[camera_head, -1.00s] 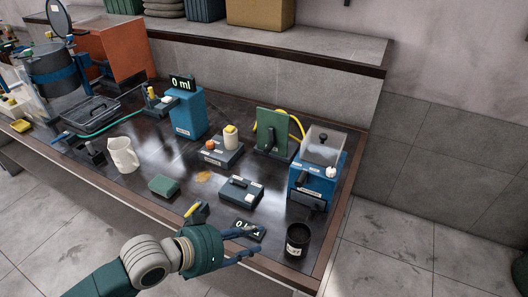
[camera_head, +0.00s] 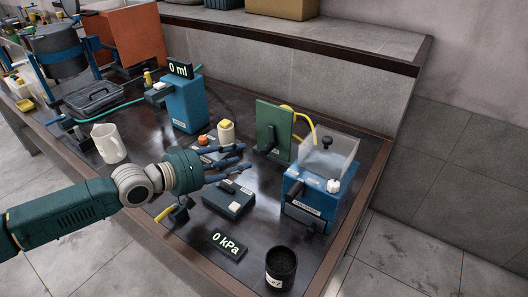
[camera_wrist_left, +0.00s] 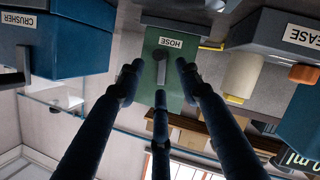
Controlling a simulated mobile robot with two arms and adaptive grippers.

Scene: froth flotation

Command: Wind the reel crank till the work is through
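The hose reel is an upright green panel (camera_head: 274,127) at the back of the bench, with a dark crank (camera_head: 270,139) on its front and a yellow hose (camera_head: 305,118) behind it. In the left wrist view the green panel (camera_wrist_left: 172,42) reads HOSE upside down, and its grey crank (camera_wrist_left: 161,66) hangs between my fingers. My left gripper (camera_head: 238,161) is open and empty in front of the reel, its fingers spread; it also shows in the left wrist view (camera_wrist_left: 158,82). No contact with the crank is visible. My right gripper is out of view.
A blue crusher (camera_head: 308,192) with a clear hopper stands right of the reel. A grey box (camera_head: 229,200) lies below my fingers. A cream cylinder (camera_head: 226,131) stands left of the reel. A 0 kPa display (camera_head: 227,244) and black cup (camera_head: 281,267) are near the front edge.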

